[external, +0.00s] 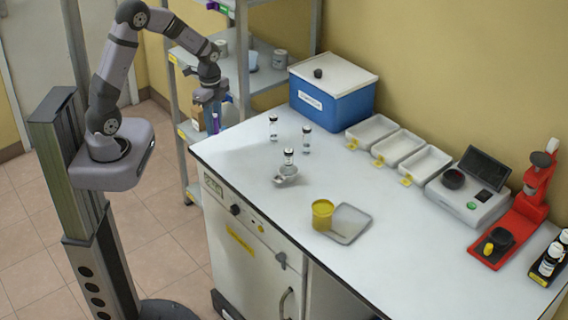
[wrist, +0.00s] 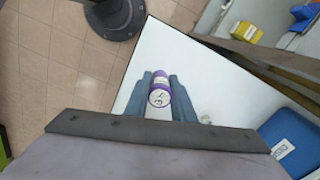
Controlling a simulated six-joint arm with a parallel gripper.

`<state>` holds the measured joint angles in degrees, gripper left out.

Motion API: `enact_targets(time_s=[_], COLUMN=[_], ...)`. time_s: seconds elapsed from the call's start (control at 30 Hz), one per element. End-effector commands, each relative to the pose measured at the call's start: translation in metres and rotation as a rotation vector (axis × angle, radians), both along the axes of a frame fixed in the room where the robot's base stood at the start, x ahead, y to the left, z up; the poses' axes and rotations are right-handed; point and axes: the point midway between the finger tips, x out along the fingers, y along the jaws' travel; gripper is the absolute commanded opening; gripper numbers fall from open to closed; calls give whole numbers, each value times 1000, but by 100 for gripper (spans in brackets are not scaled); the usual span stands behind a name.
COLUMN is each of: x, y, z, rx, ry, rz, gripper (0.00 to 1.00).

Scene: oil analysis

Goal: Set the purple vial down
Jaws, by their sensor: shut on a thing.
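The purple vial (wrist: 160,92) has a white label with dark writing and sits between the two fingers of my gripper (wrist: 161,96) in the wrist view. My gripper (external: 213,116) is shut on it. In the external view the purple vial (external: 215,124) shows as a small purple patch below my gripper, by the far left corner of the white worktop (external: 240,150). The vial appears held up in the air; its exact height over the worktop is hard to tell.
A blue box (external: 332,102) and white trays (external: 398,148) line the back. A shelf rack (external: 243,70) stands behind my gripper.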

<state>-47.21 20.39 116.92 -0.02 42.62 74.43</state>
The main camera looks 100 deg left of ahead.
Motion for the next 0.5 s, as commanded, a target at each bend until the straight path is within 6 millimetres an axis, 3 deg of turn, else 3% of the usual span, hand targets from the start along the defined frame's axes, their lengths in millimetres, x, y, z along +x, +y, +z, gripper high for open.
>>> enact_targets(time_s=[0.2,0.5], x=[0,0], y=[0,0], z=[25,31], rx=[2,-1], ry=[-1,2], rz=[0,0], gripper=[1,1])
